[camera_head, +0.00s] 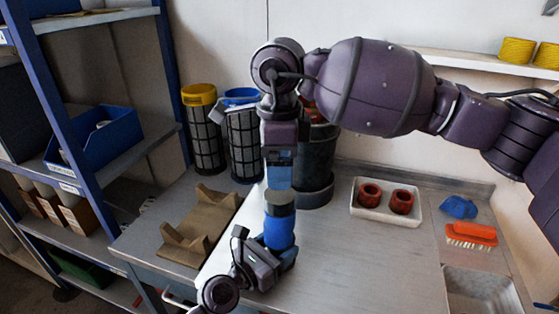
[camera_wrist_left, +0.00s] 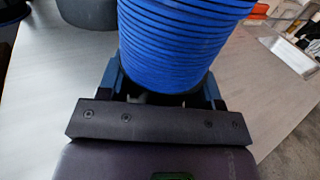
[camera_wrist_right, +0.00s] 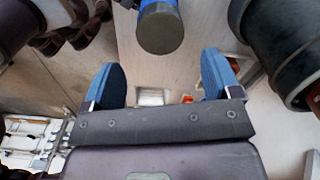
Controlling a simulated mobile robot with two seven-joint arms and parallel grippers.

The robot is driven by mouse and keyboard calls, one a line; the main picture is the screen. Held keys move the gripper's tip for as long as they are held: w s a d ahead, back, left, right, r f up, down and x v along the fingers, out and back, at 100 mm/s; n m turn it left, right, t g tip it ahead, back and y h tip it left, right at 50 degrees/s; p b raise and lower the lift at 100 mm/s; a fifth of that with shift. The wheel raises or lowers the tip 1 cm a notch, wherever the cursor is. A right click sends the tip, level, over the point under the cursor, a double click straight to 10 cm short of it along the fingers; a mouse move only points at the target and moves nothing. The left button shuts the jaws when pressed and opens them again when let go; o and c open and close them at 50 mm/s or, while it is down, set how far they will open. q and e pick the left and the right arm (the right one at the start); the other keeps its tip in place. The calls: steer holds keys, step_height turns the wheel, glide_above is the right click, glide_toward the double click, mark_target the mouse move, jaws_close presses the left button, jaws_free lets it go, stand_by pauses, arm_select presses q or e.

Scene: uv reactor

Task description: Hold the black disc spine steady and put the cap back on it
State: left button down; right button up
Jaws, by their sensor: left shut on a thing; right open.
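My left gripper (camera_head: 278,246) is shut on an upright blue ribbed cylinder (camera_head: 279,231) that looks like a stack of discs. The cylinder also fills the top of the left wrist view (camera_wrist_left: 185,45), between the two fingers. A dark cap with a grey flat top (camera_head: 280,197) sits on its upper end. The cap also shows in the right wrist view (camera_wrist_right: 160,30), just beyond the fingertips. My right gripper (camera_head: 279,184) is open and points down, just above the cap, with nothing between its fingers. The cylinder's foot is hidden by my left gripper.
A dark round vessel (camera_head: 317,165) stands close behind my right gripper. Black grid-sided cylinders with a yellow top (camera_head: 203,130) and a blue top (camera_head: 244,140) stand to its left. A brown cradle (camera_head: 200,228) lies at left; a white tray (camera_head: 386,217) holds two red rings.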

mark_target(280, 194)
steer(key=shift+n, duration=0.5)
steer(key=shift+f, duration=0.1)
steer(key=shift+f, duration=3.9)
steer(key=c, duration=0.9)
steer(key=o, duration=1.1)
steer(key=shift+c, duration=0.2)
step_height(280, 194, up, 12)
